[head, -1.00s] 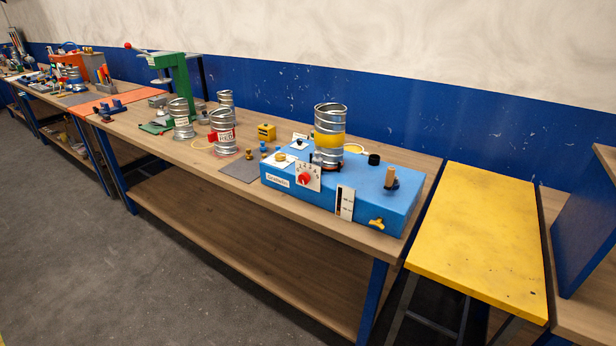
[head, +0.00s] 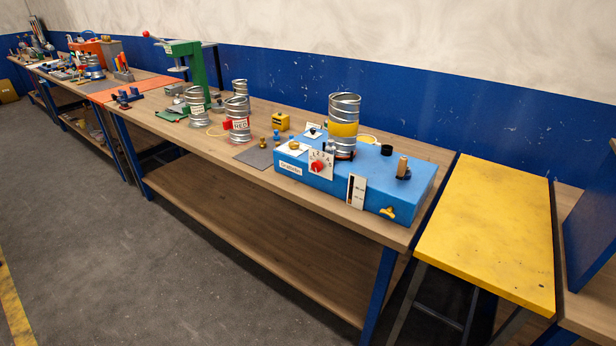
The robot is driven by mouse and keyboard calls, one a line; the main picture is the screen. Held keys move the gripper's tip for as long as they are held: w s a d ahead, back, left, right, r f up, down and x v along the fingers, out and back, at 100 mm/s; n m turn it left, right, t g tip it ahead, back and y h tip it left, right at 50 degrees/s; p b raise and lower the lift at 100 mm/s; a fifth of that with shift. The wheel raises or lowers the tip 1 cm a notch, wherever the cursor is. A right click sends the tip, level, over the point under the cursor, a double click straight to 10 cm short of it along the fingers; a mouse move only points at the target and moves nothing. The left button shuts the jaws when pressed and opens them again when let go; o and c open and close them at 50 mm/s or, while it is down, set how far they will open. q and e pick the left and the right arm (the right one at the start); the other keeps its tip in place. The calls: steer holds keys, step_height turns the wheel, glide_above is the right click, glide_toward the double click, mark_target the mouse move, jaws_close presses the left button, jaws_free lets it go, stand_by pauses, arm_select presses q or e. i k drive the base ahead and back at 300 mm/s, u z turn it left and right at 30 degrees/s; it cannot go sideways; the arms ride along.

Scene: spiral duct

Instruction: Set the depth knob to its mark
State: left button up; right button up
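A blue machine box (head: 340,196) sits on the wooden workbench at right of centre. On its front is a white dial plate with numbers and a red knob (head: 317,167); I cannot read from here which number the knob points at. A white scale plate with a dark slot (head: 356,191) and a yellow wing-shaped knob (head: 388,212) are further right on the front. A spiral metal duct with a yellow band (head: 343,125) stands upright on top of the box. Which knob is the depth knob cannot be told. Neither of my grippers is in view.
Several metal duct pieces (head: 196,107) stand on the bench (head: 225,144) left of the box, near a green press (head: 192,65). A yellow table (head: 490,232) adjoins on the right. The grey floor (head: 110,240) in front is clear.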

mark_target(317, 167)
steer(key=u, duration=0.55)
steer(key=k, duration=1.25)
steer(key=u, duration=0.4)
steer(key=i, duration=0.85)
steer(key=z, duration=1.15)
steer(key=i, duration=0.95)
steer(key=z, duration=1)
